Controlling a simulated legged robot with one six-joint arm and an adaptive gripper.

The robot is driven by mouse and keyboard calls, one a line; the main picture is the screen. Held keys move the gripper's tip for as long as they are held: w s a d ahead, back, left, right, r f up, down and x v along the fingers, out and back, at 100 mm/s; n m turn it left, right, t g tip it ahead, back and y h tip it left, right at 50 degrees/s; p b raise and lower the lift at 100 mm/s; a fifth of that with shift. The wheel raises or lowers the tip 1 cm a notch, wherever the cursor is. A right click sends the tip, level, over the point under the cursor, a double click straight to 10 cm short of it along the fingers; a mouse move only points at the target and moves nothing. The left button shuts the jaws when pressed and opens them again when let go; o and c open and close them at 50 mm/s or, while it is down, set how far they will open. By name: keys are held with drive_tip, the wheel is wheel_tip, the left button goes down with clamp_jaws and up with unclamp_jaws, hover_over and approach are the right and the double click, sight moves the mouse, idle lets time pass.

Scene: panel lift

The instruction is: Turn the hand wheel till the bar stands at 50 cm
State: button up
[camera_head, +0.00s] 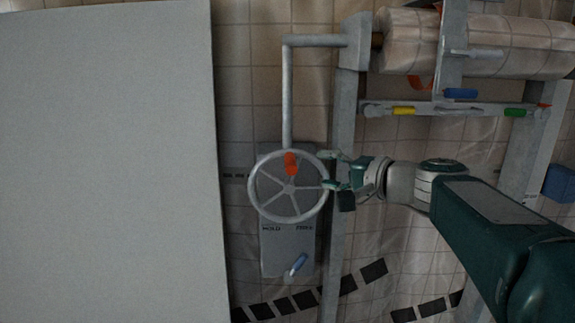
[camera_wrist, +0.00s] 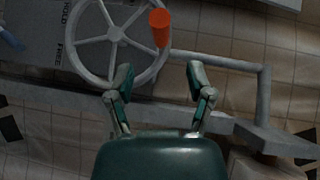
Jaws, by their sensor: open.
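The grey spoked hand wheel (camera_head: 289,188) is mounted on a grey plate left of the upright post. Its orange-red handle (camera_head: 291,163) sits near the top of the wheel. My gripper (camera_head: 327,170) is open at the wheel's right edge, with nothing held. In the wrist view, the handle (camera_wrist: 160,28) is beyond the open fingers (camera_wrist: 160,75), and the left finger overlaps the wheel rim (camera_wrist: 88,72). I cannot tell whether it touches. A horizontal grey bar (camera_head: 435,109) with yellow and green parts spans the frame below the roll. Its height cannot be read.
A blue lever (camera_head: 298,264) is on the plate below the HOLD and FREE marks. A pipe (camera_head: 288,95) rises behind the wheel. A large pale panel (camera_head: 105,160) fills the left. A large roll (camera_head: 510,45) is at upper right.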

sight(291, 165)
drive_tip(key=x, duration=0.9)
drive_tip(key=shift+a+f, duration=0.1)
drive_tip(key=shift+a, duration=0.05)
clamp_jaws()
